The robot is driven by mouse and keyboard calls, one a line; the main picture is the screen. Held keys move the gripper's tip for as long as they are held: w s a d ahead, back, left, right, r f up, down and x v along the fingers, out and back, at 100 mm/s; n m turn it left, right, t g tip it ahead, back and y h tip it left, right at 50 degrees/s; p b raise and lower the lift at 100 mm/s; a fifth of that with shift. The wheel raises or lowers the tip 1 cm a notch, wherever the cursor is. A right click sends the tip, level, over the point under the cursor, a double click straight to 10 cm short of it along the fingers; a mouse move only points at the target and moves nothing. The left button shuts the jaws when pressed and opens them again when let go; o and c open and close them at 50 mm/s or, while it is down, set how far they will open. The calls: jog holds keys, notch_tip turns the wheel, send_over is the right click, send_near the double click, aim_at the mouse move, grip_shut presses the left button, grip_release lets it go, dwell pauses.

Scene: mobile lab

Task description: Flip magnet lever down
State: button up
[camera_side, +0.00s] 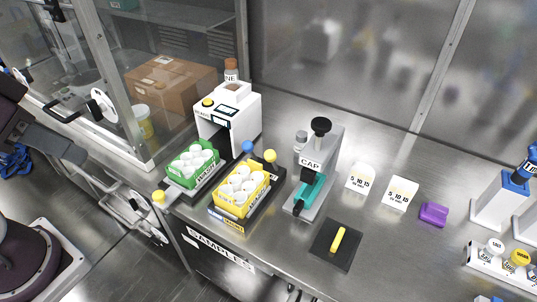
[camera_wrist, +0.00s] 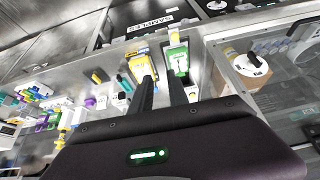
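No part is labelled as the magnet lever; ball-ended levers stand at the racks. A blue ball (camera_side: 248,146) and a yellow ball (camera_side: 270,156) stick up behind the racks, and another yellow ball (camera_side: 159,196) is at the front left corner. The green rack (camera_side: 177,179) and the yellow rack (camera_side: 228,212) hold white-capped vials on dark bases. In the wrist view the yellow rack (camera_wrist: 139,66) and green rack (camera_wrist: 178,60) lie beyond my gripper (camera_wrist: 160,80). Its two fingers are apart with nothing between them. The gripper itself is outside the side view.
A white machine (camera_side: 236,108) stands behind the green rack. A CAP press (camera_side: 326,150), a black pad (camera_side: 345,252) with a yellow piece, white boxes (camera_side: 361,179) and a purple block (camera_side: 433,214) lie to the right. A glass cabinet (camera_side: 104,60) stands at the left.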

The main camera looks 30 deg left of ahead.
jog(key=a+f+m+g+y, duration=0.1)
jog(key=m, duration=0.1)
jog(key=a+f+m+g+y, duration=0.1)
jog(key=a+f+m, duration=0.1)
jog(key=a+f+m+g+y, duration=0.1)
jog(key=f+m+y, duration=0.1)
jog(key=shift+w+a+f, duration=0.1)
jog(key=shift+w+a, duration=0.1)
jog(key=shift+w, duration=0.2)
grip_shut()
jog(key=w+d+f+m+t+y, duration=0.2)
jog(key=w+d+f+m+t, duration=0.15)
jog(key=w+m, duration=0.45)
jog(key=w+d+f+m+t+y, duration=0.2)
jog(key=w+d+f+m+t, duration=0.15)
jog(key=w+m, duration=0.5)
jog(key=d+f+m+t+h, duration=0.1)
jog(key=d+f+m+h, duration=0.2)
jog(key=d+f+m, duration=0.1)
jog(key=s+d+f+m+t+h, duration=0.1)
jog(key=d+f+m+t+h, duration=0.1)
jog(key=d+m, duration=0.5)
notch_tip(320, 180, down, 2)
jog(key=shift+d+f+h, duration=0.15)
jog(key=shift+d+h, duration=0.55)
jog(key=shift+d, duration=0.45)
